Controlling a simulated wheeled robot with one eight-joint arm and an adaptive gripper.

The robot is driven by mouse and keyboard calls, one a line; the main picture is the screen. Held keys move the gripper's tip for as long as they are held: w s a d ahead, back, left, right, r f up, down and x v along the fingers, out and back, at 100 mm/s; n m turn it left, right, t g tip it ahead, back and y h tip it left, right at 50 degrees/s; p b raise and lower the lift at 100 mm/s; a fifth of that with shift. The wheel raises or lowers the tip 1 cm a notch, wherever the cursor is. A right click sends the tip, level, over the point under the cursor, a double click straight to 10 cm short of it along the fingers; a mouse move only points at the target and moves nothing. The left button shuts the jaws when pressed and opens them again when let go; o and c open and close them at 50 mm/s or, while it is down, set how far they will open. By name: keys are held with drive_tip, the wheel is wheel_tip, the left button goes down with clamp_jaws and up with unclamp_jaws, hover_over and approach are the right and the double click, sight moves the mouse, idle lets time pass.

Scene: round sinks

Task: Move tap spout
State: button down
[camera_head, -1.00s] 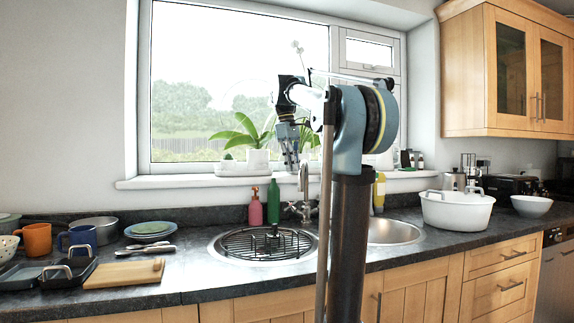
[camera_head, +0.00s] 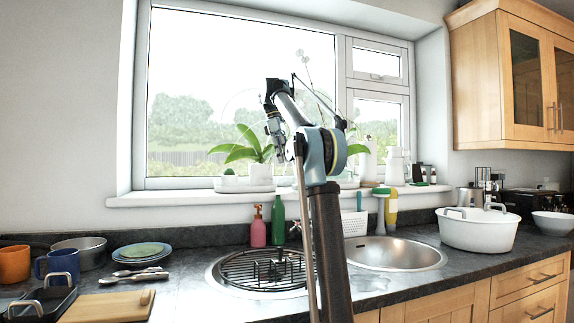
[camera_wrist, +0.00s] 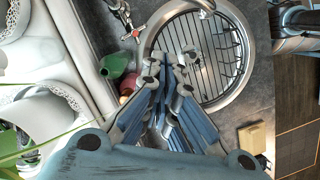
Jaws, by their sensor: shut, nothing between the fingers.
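The chrome tap stands behind the round sinks. In the head view only part of a tap handle (camera_head: 294,229) shows beside my arm, and the spout is mostly hidden behind the arm. In the wrist view the tap's body and handles (camera_wrist: 127,20) show at the top, left of the round sink; I cannot make out the whole spout. My gripper (camera_head: 277,148) hangs in front of the window, above the green bottle, apart from the tap. In the wrist view my gripper (camera_wrist: 168,72) is shut and empty, pointing toward the sink.
A dark rack (camera_head: 262,270) covers the left sink. The right sink (camera_head: 392,254) is open and empty. Red (camera_head: 258,231) and green (camera_head: 278,222) bottles stand behind the left sink. A white pot (camera_head: 478,229) is at right. Plants (camera_head: 245,150) line the sill.

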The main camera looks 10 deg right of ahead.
drive_tip(key=s+d+f, duration=0.2)
drive_tip(key=d+f, duration=0.3)
drive_tip(key=f, duration=0.3)
drive_tip(key=shift+s+d, duration=0.15)
drive_tip(key=shift+d, duration=0.25)
